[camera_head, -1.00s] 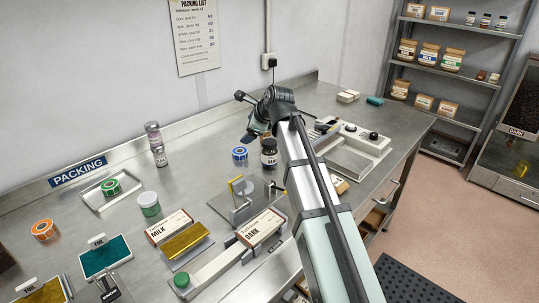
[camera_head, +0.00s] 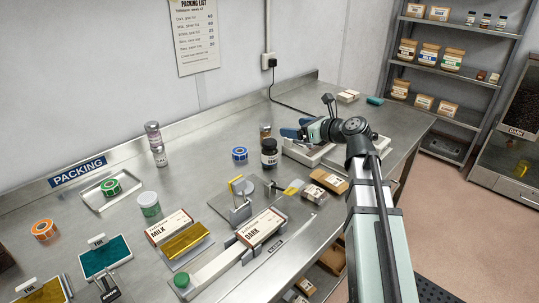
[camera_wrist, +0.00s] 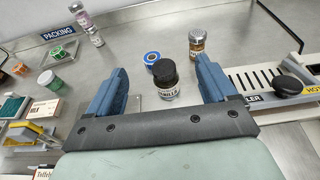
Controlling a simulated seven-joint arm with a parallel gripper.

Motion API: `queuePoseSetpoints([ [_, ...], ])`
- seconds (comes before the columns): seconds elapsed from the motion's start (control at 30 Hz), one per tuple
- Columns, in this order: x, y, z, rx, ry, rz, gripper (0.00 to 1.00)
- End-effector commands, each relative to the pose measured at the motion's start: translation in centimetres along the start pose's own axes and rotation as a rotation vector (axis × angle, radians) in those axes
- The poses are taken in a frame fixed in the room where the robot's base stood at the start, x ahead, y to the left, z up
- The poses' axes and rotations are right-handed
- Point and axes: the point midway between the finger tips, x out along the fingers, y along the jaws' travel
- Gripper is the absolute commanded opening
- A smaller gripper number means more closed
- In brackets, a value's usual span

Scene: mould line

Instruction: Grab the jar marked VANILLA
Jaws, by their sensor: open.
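The jar marked VANILLA (camera_head: 269,154) is dark with a black lid and a white label, and stands upright on the steel bench. In the wrist view the jar (camera_wrist: 165,82) appears between the two blue fingers, with its label partly readable. My gripper (camera_head: 291,131) is open and empty, to the right of the jar and apart from it. In the wrist view my gripper (camera_wrist: 160,64) has its fingers spread wide, one on each side of the jar in the picture.
An amber jar with a metal lid (camera_wrist: 197,40) stands close behind the vanilla jar. A blue tape roll (camera_head: 240,154) lies to its left. A sealer (camera_wrist: 270,85) is at the right. Chocolate boxes and a metal stand (camera_head: 240,205) are in front.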

Motion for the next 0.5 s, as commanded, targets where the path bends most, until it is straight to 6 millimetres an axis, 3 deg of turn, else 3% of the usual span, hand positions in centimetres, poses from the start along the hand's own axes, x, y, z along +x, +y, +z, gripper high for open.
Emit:
queuePoseSetpoints([
  [0.2, 1.4, 0.1, -4.9, 0.002, 0.003, 0.001, 0.85],
  [0.5, 2.7, 0.0, -7.6, -0.002, 0.002, 0.001, 0.85],
])
